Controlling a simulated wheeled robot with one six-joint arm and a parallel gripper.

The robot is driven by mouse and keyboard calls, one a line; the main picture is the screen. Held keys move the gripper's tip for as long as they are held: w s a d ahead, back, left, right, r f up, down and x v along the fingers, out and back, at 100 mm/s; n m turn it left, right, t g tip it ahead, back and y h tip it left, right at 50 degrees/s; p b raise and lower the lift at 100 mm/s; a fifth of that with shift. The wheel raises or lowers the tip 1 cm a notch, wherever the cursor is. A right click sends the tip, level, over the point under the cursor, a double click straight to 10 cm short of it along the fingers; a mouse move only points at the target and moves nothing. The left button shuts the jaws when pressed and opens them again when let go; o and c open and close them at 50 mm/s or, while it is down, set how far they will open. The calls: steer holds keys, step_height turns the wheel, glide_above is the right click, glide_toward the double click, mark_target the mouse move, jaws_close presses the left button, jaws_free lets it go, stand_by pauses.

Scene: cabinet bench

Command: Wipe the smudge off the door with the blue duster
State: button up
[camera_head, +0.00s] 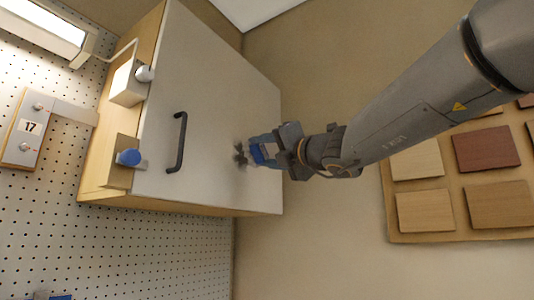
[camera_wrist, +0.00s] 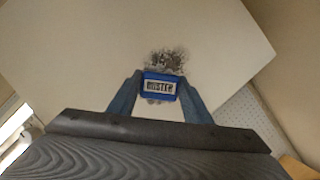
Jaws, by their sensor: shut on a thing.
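The blue duster (camera_wrist: 161,87) is between the fingers of my gripper (camera_wrist: 160,98), which is shut on it. In the head view the duster (camera_head: 258,153) is at the door's surface or very near it; I cannot tell if it touches. The dark grey smudge (camera_wrist: 167,60) shows on the pale door (camera_wrist: 90,45) just beyond the duster, with a fainter patch below it. In the head view the smudge (camera_head: 240,155) lies just left of the duster, partly hidden by my gripper (camera_head: 268,152). The door (camera_head: 208,90) appears shut on the wooden cabinet (camera_head: 98,180).
A dark bar handle (camera_head: 178,142) sticks out from the door, left of the smudge. A board of wood samples (camera_head: 415,238) hangs at right. A numbered panel (camera_head: 30,128) is on the pegboard.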

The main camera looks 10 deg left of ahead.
steer(key=shift+w+a, duration=0.3)
steer(key=shift+a, duration=0.45)
steer(key=shift+w+a, duration=0.35)
steer(key=shift+a, duration=0.4)
steer(key=shift+w+a, duration=0.3)
steer(key=shift+a, duration=0.45)
steer(key=shift+w+a, duration=0.35)
steer(key=shift+a, duration=0.45)
steer(key=shift+w, duration=0.1)
steer(key=shift+w+d+p, duration=1.95)
steer(key=shift+w+d, duration=0.05)
steer(key=shift+w, duration=2.75)
step_height(320, 180, up, 4)
glide_above(248, 155)
steer(key=w+a, duration=0.3)
steer(key=shift+d+b, duration=0.25)
steer(key=shift+b, duration=0.15)
steer(key=shift+w+d+p, duration=0.2)
steer(key=shift+w+d, duration=0.1)
steer(key=shift+w, duration=0.3)
steer(key=shift+w+d+p, duration=0.2)
steer(key=shift+w+d, duration=0.05)
steer(key=shift+w, duration=0.4)
steer(key=shift+w+d+p, duration=0.2)
steer(key=shift+w+d, duration=0.1)
steer(key=shift+w, duration=0.3)
